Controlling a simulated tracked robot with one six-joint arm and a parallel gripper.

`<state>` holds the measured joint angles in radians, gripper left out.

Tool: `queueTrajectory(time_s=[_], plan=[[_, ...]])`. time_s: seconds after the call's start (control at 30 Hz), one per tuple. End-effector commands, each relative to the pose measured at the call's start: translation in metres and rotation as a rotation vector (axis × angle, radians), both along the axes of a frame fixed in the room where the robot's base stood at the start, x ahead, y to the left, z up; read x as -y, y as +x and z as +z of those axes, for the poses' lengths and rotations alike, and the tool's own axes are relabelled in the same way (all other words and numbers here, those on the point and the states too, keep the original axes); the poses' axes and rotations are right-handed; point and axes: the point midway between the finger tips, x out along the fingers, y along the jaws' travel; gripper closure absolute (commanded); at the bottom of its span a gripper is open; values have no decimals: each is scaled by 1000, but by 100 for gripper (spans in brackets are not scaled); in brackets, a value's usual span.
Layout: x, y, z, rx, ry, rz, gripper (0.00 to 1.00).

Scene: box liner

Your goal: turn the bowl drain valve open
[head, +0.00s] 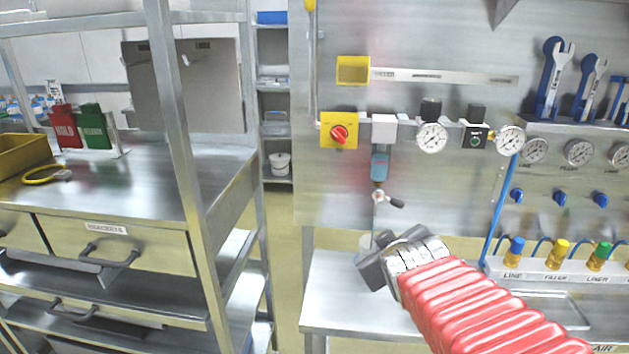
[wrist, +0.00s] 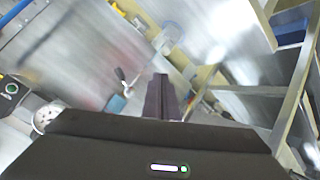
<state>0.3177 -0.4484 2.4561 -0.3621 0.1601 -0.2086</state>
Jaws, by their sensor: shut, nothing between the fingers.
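The drain valve (head: 379,196) sits below the blue filter bowl (head: 379,166) on the steel panel. Its short lever with a dark grip (head: 396,203) points right and slightly down. In the wrist view the blue bowl (wrist: 117,103) and the dark lever grip (wrist: 119,73) show left of my fingers. My gripper (head: 372,262) is below the valve in the head view, apart from it. In the wrist view my gripper (wrist: 161,80) has its dark fingers together, with nothing between them. The gripper partly hides a clear container (head: 365,243) under the valve.
A red knob on a yellow plate (head: 339,131) and a pressure gauge (head: 432,138) flank the bowl's mount above. Colored fittings (head: 558,254) stand on the bench at right. A steel rack (head: 180,150) stands at left. The panel beside the lever is clear.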

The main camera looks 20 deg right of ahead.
Motion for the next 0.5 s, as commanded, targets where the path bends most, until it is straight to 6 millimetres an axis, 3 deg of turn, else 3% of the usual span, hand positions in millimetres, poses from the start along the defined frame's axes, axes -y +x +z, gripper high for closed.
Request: queueTrajectory(time_s=[0.3,0.5], plan=[[-92,-77,-22,-196,302,-66,100],[-140,-128,-34,-332,446,-76,100]])
